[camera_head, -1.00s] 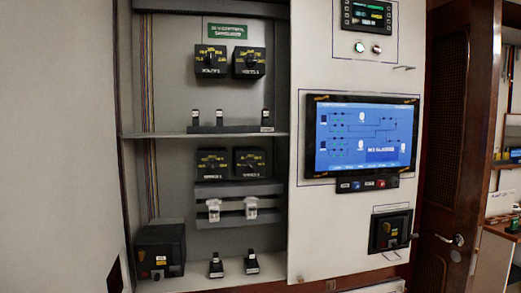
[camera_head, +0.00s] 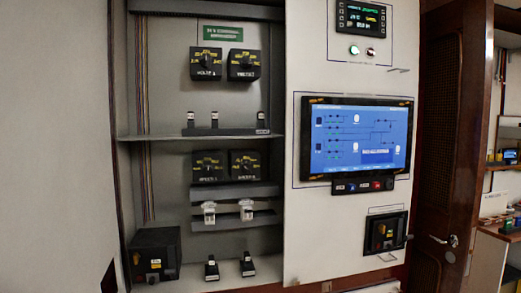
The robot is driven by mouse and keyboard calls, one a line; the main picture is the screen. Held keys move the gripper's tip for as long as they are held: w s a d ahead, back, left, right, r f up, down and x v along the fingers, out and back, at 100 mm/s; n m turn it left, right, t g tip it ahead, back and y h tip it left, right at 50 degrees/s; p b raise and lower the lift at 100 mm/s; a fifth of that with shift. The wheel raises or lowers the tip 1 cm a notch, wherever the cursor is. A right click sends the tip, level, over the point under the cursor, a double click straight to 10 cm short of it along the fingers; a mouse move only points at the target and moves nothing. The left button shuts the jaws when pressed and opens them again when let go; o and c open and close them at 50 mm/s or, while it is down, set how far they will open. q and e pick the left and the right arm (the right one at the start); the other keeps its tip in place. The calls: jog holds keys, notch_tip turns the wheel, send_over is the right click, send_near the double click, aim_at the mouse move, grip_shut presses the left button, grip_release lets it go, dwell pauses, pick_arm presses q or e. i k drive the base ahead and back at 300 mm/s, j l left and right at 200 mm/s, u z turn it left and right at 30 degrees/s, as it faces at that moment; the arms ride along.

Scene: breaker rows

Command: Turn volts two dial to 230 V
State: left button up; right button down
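The volts two dial (camera_head: 244,65) is the right one of two black dial boxes on the upper shelf of the open cabinet. It has yellow markings around a dark knob; the exact setting is too small to read. The volts one dial (camera_head: 206,64) sits just left of it. Neither of my grippers shows in the view, and nothing touches the dials.
Two similar dials (camera_head: 245,165) sit on the lower level, with small switches (camera_head: 225,123) on the shelf between. A panel at right carries a blue screen (camera_head: 357,139) and a black control unit (camera_head: 385,232). A brown door (camera_head: 447,150) stands further right.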

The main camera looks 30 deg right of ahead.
aim_at(246, 64)
jog(key=z, duration=1.15)
